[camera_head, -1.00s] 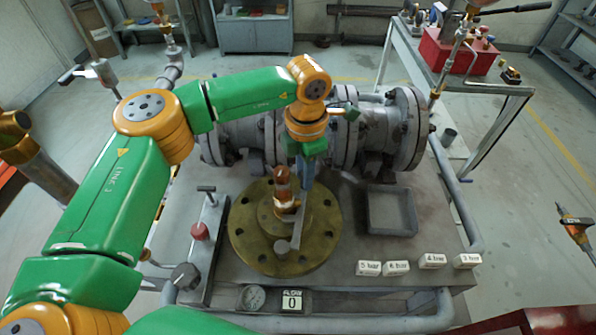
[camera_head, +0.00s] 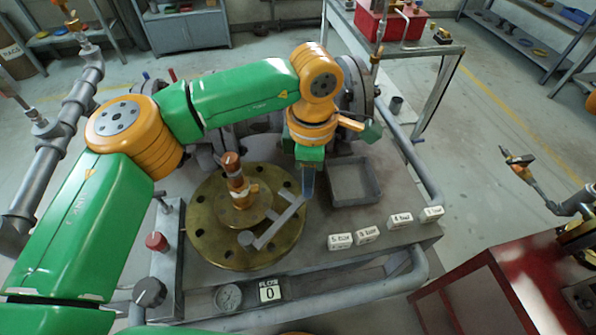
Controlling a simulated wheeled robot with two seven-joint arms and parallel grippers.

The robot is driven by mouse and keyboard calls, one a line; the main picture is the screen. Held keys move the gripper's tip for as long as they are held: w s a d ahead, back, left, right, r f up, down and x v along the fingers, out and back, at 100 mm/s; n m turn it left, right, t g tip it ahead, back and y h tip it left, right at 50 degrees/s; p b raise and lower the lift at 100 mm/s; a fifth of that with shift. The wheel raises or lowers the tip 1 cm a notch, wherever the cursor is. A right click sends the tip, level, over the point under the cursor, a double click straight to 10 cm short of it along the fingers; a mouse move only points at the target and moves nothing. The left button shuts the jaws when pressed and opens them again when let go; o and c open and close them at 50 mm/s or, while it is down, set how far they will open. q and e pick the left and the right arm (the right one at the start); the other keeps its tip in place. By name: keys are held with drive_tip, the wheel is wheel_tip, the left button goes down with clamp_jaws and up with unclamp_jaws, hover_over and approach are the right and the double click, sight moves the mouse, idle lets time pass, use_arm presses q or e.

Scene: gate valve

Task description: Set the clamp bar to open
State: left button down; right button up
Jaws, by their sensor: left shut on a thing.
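A brass round flange (camera_head: 213,245) sits on the grey bench, with a copper-and-white upright stem (camera_head: 235,180) at its middle. My left gripper (camera_head: 307,188) comes down over the flange's right edge, shut on the bar's far right end. The green wrist hides part of the fingers and the exact grip. My right gripper is not in view.
A gauge (camera_head: 228,297) and a display reading 0 (camera_head: 270,291) stand at the bench front. An empty grey tray (camera_head: 353,190) and several white labelled blocks (camera_head: 368,235) lie right of the flange. A red knob (camera_head: 157,241) is at left. Grey pipes edge the bench.

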use_arm(q)
drive_tip(key=shift+s+d+m, duration=0.4)
drive_tip(key=c, duration=0.7)
unclamp_jaws()
drive_tip(key=shift+d, duration=0.1)
drive_tip(key=shift+c, duration=0.2)
drive_tip(key=shift+r, duration=0.1)
wheel_tip(320, 180, up, 7)
drive_tip(key=shift+b, duration=0.35)
